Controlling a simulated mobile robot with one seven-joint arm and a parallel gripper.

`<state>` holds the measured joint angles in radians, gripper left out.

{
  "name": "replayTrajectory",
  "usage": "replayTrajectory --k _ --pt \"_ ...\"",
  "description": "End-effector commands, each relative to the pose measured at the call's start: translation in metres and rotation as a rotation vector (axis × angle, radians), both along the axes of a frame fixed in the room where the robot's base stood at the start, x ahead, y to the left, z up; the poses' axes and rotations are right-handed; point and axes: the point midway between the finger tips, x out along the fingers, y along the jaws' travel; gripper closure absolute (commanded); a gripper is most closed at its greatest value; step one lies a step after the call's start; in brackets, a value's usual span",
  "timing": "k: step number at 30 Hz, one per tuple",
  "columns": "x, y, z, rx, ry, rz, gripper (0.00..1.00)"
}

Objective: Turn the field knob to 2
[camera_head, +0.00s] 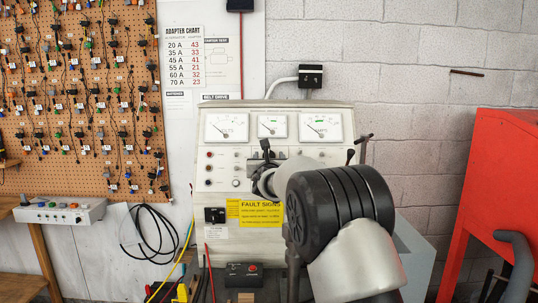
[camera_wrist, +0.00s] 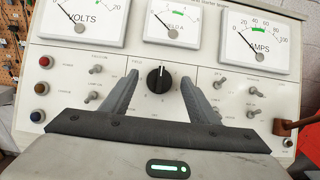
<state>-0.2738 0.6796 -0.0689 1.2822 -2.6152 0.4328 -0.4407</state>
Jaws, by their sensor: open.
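The field knob (camera_wrist: 158,78) is a round black knob in the middle of the white test panel in the wrist view. A white mark on it points about straight up. Small markings surround it, too small to read surely. My gripper (camera_wrist: 160,82) is open, its two grey fingers apart to the left and right of the knob. I see no clear contact, and cannot tell how far the tips are from the panel. In the head view my gripper (camera_head: 265,150) is at the panel below the middle meter, and my arm hides the knob.
The panel (camera_head: 218,165) carries volts (camera_wrist: 85,18), field (camera_wrist: 172,20) and amps (camera_wrist: 255,40) meters. Toggle switches (camera_wrist: 218,82) flank the knob, and coloured jacks (camera_wrist: 40,88) are at left. A red cabinet (camera_head: 490,180) stands right; a pegboard with cables (camera_head: 75,95) hangs left.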

Motion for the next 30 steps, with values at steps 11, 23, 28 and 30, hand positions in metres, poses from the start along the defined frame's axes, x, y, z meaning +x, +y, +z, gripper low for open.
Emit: replayTrajectory --k 11,23,28,30 --pt "0.0099 -0.0002 0.0000 -0.001 -0.001 0.000 0.45" --pt "0.0096 0.0001 0.0000 0.001 -0.001 -0.001 0.87" --pt "0.0096 0.0007 0.0004 0.020 0.000 -0.012 0.87" --pt "0.0096 0.0015 0.0005 0.041 0.000 -0.022 0.87"
